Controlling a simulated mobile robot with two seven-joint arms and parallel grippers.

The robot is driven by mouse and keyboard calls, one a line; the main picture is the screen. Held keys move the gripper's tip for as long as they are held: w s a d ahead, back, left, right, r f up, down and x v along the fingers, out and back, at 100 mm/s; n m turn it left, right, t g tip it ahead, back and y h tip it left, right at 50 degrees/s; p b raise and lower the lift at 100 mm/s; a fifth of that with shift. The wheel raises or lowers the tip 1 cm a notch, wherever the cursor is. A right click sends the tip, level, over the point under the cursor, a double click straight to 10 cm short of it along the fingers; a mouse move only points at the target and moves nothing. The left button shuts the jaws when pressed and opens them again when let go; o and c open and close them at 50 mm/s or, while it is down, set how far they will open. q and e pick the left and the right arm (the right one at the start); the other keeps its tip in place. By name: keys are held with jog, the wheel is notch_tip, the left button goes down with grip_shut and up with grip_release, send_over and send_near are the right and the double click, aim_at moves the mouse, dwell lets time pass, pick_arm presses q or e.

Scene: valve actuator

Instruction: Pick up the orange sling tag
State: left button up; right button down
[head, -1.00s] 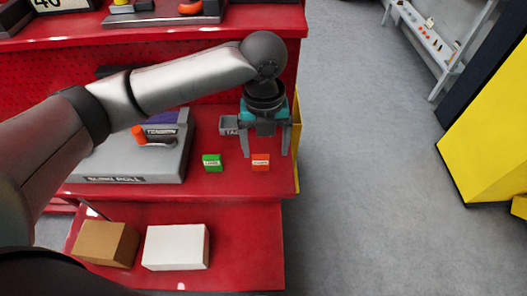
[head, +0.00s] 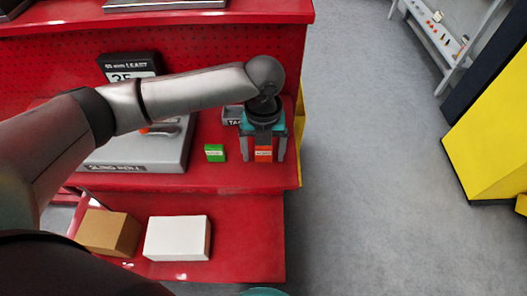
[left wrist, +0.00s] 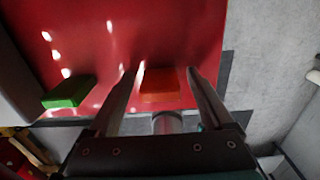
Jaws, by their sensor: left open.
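The orange sling tag (head: 263,154) stands on the red shelf near its right front corner, and it also shows in the left wrist view (left wrist: 161,84). My left gripper (head: 263,158) is open above it, fingers pointing down, with one finger on each side of the tag in the head view. In the left wrist view the tag lies between the two fingers (left wrist: 163,76), with gaps on both sides. Whether a finger touches it cannot be told.
A green tag (head: 215,153) stands just left of the orange one. A grey sling roll unit (head: 135,157) is farther left, and a small grey tag tray (head: 231,115) is behind. A brown box (head: 109,233) and white box (head: 177,238) sit on the lower shelf.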

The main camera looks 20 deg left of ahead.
aim_at(263, 164)
pick_arm(q)
grip_shut()
dwell(0.5)
jog(key=shift+r, duration=0.1)
jog(key=shift+r, duration=0.45)
jog(key=r, duration=0.1)
jog(key=s+r, duration=0.1)
jog(key=shift+d+r+p, duration=0.15)
jog(key=shift+r+p, duration=0.15)
jog(key=s+d, duration=0.2)
jog(key=s, duration=0.6)
jog(key=s+d, duration=0.2)
jog(key=s, duration=0.6)
jog(key=shift+d+p, duration=0.35)
jog(key=shift+p, duration=0.1)
